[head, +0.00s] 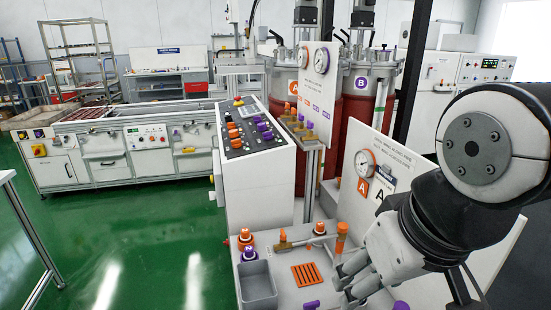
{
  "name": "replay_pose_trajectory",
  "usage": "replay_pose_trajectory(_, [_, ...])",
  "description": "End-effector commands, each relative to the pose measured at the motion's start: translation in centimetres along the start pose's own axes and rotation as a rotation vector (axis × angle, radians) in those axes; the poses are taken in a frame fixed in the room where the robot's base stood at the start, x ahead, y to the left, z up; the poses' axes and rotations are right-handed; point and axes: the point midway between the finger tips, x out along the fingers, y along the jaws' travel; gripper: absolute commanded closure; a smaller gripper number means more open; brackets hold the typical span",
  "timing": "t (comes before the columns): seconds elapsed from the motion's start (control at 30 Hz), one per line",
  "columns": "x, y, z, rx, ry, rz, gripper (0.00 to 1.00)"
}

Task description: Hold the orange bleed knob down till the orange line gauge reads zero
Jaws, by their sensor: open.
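The gauge (365,163) with a round white dial stands on a white panel, above an orange A label (362,186). Its needle is too small to read. Several orange knobs show on the grey bench top: one (320,228) at the end of a brass pipe, and one (245,234) at the left corner. I cannot tell from their labels which is the bleed knob. My gripper (343,283) is open at the bench's right side, its fingers pointing left and down. It is nearer to me than the pipe's orange knob and apart from it. My gripper and arm hide part of the bench.
A grey bin (258,286) and an orange slotted grate (305,274) are on the bench. A purple knob (248,254) stands behind the bin. An upright gauge panel (319,85) and a control console (262,165) stand beyond. The green floor at left is clear.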

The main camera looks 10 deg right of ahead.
Motion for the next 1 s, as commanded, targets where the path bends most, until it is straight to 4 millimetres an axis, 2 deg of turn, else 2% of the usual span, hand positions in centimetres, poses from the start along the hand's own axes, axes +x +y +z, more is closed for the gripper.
replay_pose_trajectory(0.17, [0.0,0.0,0.0,0.0,0.0,0.0,0.46])
replay_pose_trajectory(0.4, [0.0,0.0,0.0,0.0,0.0,0.0,0.98])
replay_pose_trajectory(0.43, [0.0,0.0,0.0,0.0,0.0,0.0,1.0])
replay_pose_trajectory(1.0, [0.0,0.0,0.0,0.0,0.0,0.0,1.0])
